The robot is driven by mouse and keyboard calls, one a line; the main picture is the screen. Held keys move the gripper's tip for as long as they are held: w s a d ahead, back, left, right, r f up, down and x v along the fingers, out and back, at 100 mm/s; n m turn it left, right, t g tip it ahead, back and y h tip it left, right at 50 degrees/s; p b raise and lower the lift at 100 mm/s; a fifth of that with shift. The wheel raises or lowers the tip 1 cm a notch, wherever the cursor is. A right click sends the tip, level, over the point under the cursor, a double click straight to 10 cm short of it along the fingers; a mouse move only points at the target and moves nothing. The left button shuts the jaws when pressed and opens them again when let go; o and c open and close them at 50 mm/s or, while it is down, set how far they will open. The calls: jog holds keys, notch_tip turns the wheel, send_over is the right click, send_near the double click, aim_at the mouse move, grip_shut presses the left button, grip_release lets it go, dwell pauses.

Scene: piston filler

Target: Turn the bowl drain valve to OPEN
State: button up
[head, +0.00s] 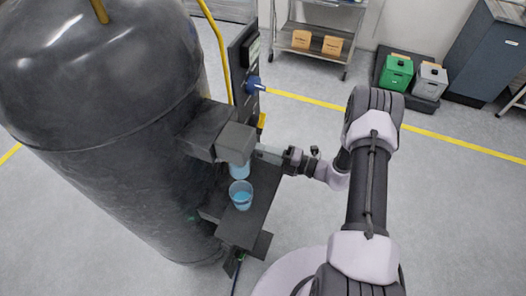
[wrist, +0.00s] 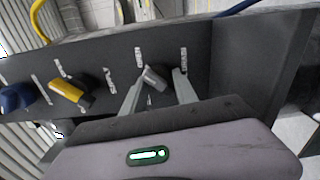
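A control panel (wrist: 110,65) with a row of knobs fills the wrist view. A grey knob (wrist: 154,78) on it sits between the two fingers of my gripper (wrist: 160,84). The fingers stand apart, one on each side of the knob, with gaps visible beside it. The grey knob is tilted, and small white labels flank it; I cannot read them well enough to tell which valve it is. In the head view my gripper (head: 268,154) is at the side of the machine, its fingertips partly hidden by a dark block.
The large dark tank (head: 100,110) stands left. Blue cups (head: 241,195) are on a dark shelf below the nozzle block (head: 236,142). Open floor lies right.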

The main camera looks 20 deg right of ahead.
jog(key=o, duration=0.3)
jog(key=p+v, duration=0.2)
jog(key=v, duration=1.5)
jog(key=shift+s+d, duration=0.15)
jog(key=shift+r, duration=0.1)
